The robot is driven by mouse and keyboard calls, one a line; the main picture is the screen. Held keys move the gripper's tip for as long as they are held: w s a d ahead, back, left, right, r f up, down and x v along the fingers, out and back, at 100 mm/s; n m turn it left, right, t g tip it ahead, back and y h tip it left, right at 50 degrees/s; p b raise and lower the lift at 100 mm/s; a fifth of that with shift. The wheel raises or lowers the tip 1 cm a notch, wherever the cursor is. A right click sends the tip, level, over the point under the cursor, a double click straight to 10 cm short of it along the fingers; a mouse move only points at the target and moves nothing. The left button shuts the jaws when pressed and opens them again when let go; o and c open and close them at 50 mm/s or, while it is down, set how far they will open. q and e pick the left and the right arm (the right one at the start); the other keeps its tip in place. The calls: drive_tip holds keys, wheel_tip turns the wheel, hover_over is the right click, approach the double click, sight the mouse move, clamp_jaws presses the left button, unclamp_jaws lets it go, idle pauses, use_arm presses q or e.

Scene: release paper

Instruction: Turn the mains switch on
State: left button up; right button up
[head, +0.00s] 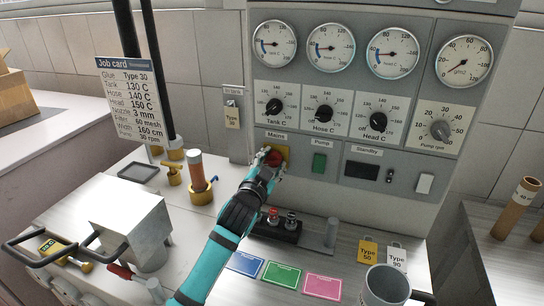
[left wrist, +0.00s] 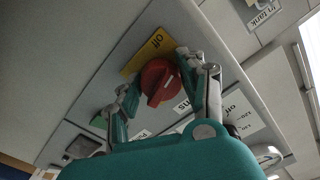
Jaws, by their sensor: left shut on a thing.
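The red mains switch knob (head: 274,157) sits on a yellow plate (head: 285,151) on the grey control panel, under the label "Mains". The knob also shows in the left wrist view (left wrist: 158,82), with "off" printed on the yellow plate (left wrist: 148,48) beside it. My left gripper (head: 269,166) reaches up to the panel and is shut on the knob. In the left wrist view its two fingers (left wrist: 158,76) stand on either side of the knob. The hand hides part of the switch in the head view. My right gripper is not in view.
A green pump button (head: 319,163) and a dark standby display (head: 361,170) are right of the switch. Dials and gauges (head: 332,48) fill the panel above. Below are a dark holder with red and dark knobs (head: 275,229), coloured cards (head: 282,274) and a metal cup (head: 386,287).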

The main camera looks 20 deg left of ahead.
use_arm(q)
drive_tip(key=m+p, duration=0.1)
drive_tip(key=m, duration=0.2)
drive_tip(key=m+p, duration=0.2)
drive_tip(key=m, duration=0.1)
drive_tip(key=shift+r+m, duration=0.2)
drive_tip(key=shift+m, duration=0.1)
drive_tip(key=shift+a+m+p, duration=0.1)
drive_tip(key=shift+m+p, duration=0.65)
drive_tip(key=shift+m, duration=0.45)
drive_tip(key=shift+m+p, duration=0.55)
drive_tip(key=shift+m, duration=0.95)
drive_tip(key=o, duration=1.2)
drive_tip(key=shift+f, duration=0.1)
drive_tip(key=shift+s, duration=0.1)
drive_tip(key=s, duration=1.1)
drive_tip(key=shift+s+a, duration=0.2)
drive_tip(key=shift+s, duration=0.2)
